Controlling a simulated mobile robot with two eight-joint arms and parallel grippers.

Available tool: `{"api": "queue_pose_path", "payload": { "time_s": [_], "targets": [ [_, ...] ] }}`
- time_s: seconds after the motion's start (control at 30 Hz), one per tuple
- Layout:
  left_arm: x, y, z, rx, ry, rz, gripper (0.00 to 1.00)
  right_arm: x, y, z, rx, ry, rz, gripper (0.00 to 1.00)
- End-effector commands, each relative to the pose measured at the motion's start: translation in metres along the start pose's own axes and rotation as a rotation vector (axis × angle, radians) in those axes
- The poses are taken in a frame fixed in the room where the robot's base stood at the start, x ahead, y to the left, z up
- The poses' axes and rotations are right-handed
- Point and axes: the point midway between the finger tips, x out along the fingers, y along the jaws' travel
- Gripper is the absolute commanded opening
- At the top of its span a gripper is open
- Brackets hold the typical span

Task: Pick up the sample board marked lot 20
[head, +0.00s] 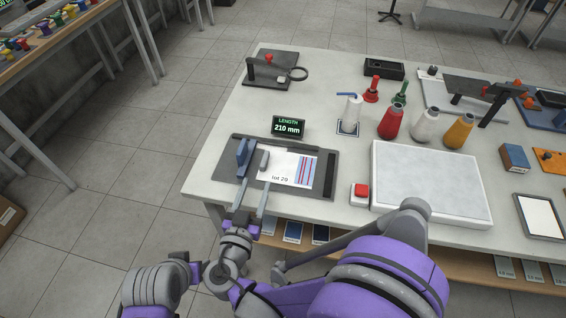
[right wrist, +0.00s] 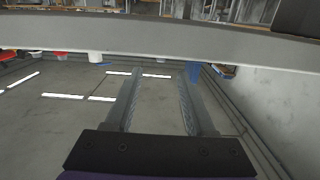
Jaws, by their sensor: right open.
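The sample board marked lot 20 (head: 275,168) is white with red and blue stripes at its right end. It lies flat on a dark plate (head: 318,188) near the table's front left edge. A blue clamp-like part (head: 242,152) and a grey peg (head: 264,160) stand at its left end. My right gripper (head: 252,190) is open at the plate's front left corner, its fingers pointing toward the board's left end. It appears apart from the board; its height is unclear. In the right wrist view the open fingers (right wrist: 157,90) have nothing between them. My left gripper is not in view.
A display reading 210 mm (head: 289,127) stands behind the plate. A red button (head: 360,192) and a pale slab (head: 428,180) are to the right. Several thread cones and a white dispenser (head: 350,115) stand behind.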

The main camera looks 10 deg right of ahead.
Motion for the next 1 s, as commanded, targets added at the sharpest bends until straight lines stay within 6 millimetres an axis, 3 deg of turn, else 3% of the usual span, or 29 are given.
{"api": "queue_pose_path", "payload": {
  "time_s": [0.1, 0.37, 0.63, 0.93, 1.0],
  "targets": [
    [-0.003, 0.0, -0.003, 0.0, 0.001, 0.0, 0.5, 0.021, 0.001, -0.001, -0.002, 0.0, 0.005, 0.55],
    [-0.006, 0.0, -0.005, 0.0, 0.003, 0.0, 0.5, 0.043, 0.001, -0.002, -0.003, -0.001, 0.004, 0.55],
    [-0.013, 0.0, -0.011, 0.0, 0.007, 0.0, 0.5, 0.082, 0.0, -0.004, -0.003, -0.001, 0.005, 0.55],
    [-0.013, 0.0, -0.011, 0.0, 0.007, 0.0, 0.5, 0.087, 0.0, -0.004, -0.003, -0.002, 0.002, 0.55],
    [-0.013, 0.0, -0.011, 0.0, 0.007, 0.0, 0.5, 0.087, 0.0, -0.004, -0.003, -0.002, 0.002, 0.44]
  ]
}}
